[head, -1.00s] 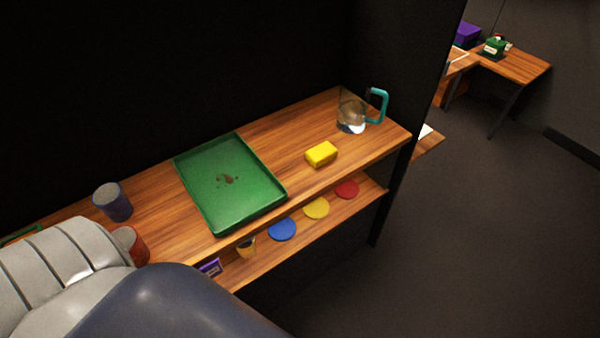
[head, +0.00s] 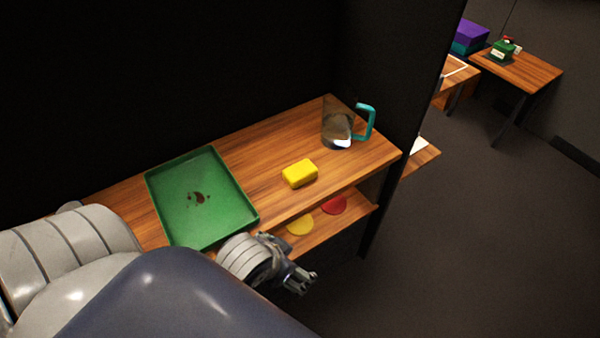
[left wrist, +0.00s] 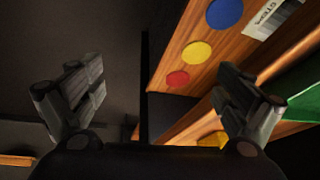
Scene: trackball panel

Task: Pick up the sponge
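The yellow sponge (head: 299,174) lies on the wooden shelf top (head: 265,150), between the green tray and the glass jug. Part of it shows in the left wrist view (left wrist: 212,139), behind the right-hand finger. My left gripper (head: 304,284) is in front of the shelf's front edge, below and apart from the sponge. In the left wrist view its two fingers (left wrist: 160,100) are spread wide with nothing between them, so it is open. My right gripper is not in view.
A green tray (head: 232,183) with dark stains is left of the sponge. A glass jug (head: 338,130) with a teal handle stands behind it to the right. A lower shelf holds yellow (head: 300,225) and red (head: 334,205) discs. Open floor lies right.

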